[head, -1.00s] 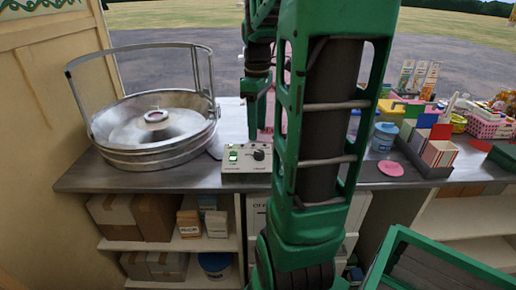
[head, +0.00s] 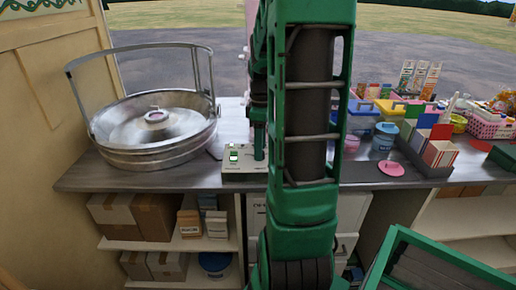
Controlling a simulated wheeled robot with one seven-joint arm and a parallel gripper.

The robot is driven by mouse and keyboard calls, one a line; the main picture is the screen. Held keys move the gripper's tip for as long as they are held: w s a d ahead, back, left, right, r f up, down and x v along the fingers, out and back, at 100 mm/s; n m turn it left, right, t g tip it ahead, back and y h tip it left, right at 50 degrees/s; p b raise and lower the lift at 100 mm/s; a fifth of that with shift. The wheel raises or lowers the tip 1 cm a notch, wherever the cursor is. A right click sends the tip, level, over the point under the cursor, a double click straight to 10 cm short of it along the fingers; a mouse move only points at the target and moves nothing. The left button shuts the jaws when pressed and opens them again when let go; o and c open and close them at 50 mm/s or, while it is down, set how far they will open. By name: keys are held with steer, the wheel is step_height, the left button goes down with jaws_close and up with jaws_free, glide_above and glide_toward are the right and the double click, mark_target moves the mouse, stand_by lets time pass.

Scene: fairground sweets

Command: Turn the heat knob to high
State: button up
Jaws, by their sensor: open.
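The control box (head: 242,177) is a small pale unit on the counter, just right of the big metal bowl. Its lit green switch (head: 233,152) shows on the left of its top. The black heat knob on the box's right side is hidden behind my gripper, so I cannot see where it points. My gripper (head: 259,154) points down over that right side, with its tip at the knob's place. It is open. I cannot tell whether it touches the knob or has it between the fingers.
The metal candyfloss bowl (head: 150,158) with its raised hoop fills the counter's left end. To the right stand a blue tub (head: 384,138), a pink lid (head: 391,168) and a dark tray (head: 425,166) with small boxes. My arm hides the counter's middle.

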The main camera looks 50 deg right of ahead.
steer(key=shift+f, duration=0.35)
steer(key=shift+c, duration=0.5)
steer(key=c, duration=0.9)
steer(key=shift+d, duration=0.1)
steer(key=shift+c, duration=0.2)
